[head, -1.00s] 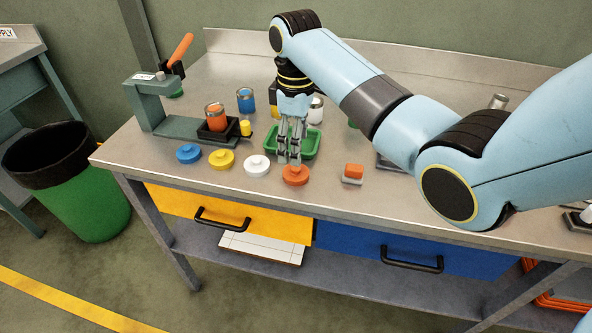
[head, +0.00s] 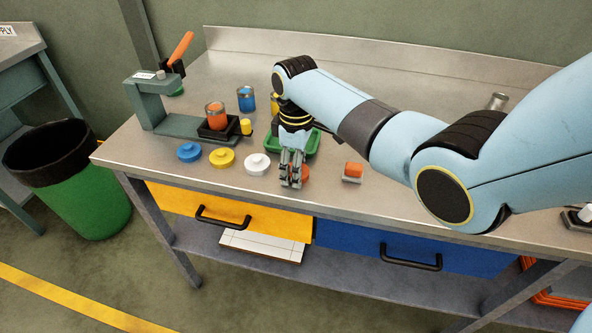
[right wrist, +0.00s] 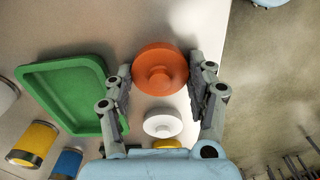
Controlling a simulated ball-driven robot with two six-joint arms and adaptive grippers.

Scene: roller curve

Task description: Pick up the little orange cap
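The orange cap (head: 305,173) lies on the metal bench near its front edge, at the right end of a row of caps. It is partly hidden behind my right gripper (head: 291,184) in the head view. In the right wrist view the orange cap (right wrist: 160,70) shows whole, round with a raised knob. The fingers of my right gripper (right wrist: 162,78) are open, one on each side of the cap, with a narrow gap to each. The gripper points down over it; I cannot tell the exact height. My left gripper is not in view.
White (head: 257,164), yellow (head: 222,158) and blue (head: 189,152) caps lie left of the orange one. A green tray (head: 312,146) is behind the gripper. An orange block on a grey base (head: 353,172) is to the right. A press (head: 150,105) holding an orange can stands left.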

